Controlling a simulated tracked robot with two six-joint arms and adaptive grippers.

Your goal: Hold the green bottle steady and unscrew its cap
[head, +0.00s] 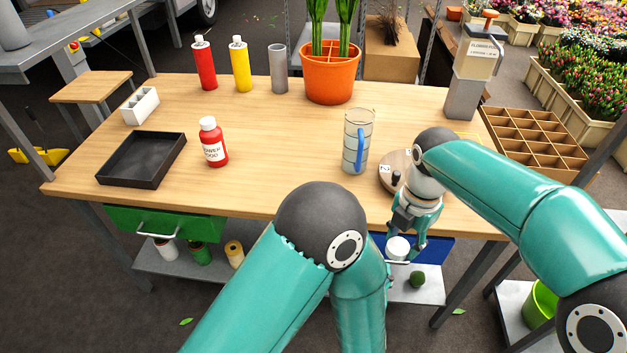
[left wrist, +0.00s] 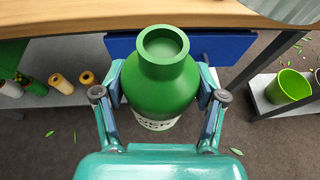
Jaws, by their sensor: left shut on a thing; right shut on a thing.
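The green bottle (left wrist: 163,85) is upright between the fingers of my left gripper (left wrist: 163,95), which is shut on its body in the left wrist view. Its neck is bare, with a rim around a darker round recess. In the head view my left arm hides the bottle and most of that gripper. My right gripper (head: 399,251) points down in front of the table edge and is shut on a white cap (head: 397,246). A pale ribbed round piece (left wrist: 290,8), apparently this cap, shows at the top right of the left wrist view, apart from the neck.
A glass jug (head: 358,142), a red bottle (head: 213,143) and a black tray (head: 143,160) stand on top. A light green bin (left wrist: 288,86) is at the right.

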